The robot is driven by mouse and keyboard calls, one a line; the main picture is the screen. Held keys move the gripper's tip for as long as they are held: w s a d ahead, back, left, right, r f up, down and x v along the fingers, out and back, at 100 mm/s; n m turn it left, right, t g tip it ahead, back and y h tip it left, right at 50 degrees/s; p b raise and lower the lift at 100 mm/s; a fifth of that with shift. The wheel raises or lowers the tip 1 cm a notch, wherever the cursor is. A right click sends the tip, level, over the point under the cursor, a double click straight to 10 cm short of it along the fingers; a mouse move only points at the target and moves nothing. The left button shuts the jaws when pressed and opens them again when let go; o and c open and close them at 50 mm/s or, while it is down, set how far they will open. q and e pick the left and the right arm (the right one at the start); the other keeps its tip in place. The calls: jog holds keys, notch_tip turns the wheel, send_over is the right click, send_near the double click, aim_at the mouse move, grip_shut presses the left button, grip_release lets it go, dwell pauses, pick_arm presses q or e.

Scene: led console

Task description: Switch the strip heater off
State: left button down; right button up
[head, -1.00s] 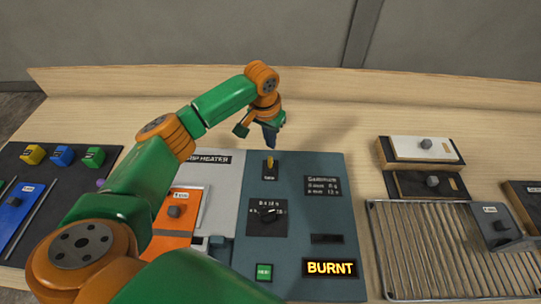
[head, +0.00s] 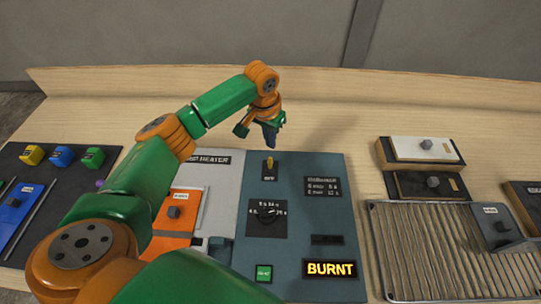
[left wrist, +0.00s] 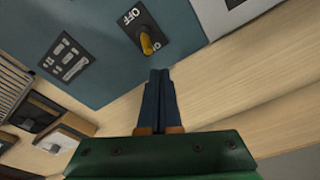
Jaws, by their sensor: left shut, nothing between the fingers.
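The strip heater console (head: 335,220) has a pale left part and a blue-grey right part. Its yellow-tipped toggle switch (head: 269,163) stands near the back edge of the blue-grey part. In the left wrist view the toggle lever (left wrist: 147,44) leans away from the OFF label, toward the ON label and my fingers. My left gripper (head: 270,143) is shut and empty, just behind the toggle. In the left wrist view its fingers (left wrist: 160,75) point at the lever, with a small gap seeming to remain. My right gripper is out of view.
A dial (head: 267,212), a green button (head: 264,272) and a lit BURNT display (head: 330,268) sit on the console. The table behind is clear.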

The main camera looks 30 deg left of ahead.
aim_at(271, 158)
pick_arm(q)
jog(key=shift+f, duration=0.2)
dwell(0.5)
jog(key=shift+f, duration=1.15)
jog(key=shift+f, duration=0.15)
jog(key=shift+s, duration=0.1)
jog(key=shift+s+d+p, duration=0.2)
jog(key=shift+s+d, duration=0.1)
jog(key=shift+s, duration=0.3)
jog(key=shift+s+d+p, duration=0.2)
jog(key=shift+s+d, duration=0.05)
jog(key=shift+s, duration=0.3)
jog(key=shift+w, duration=0.1)
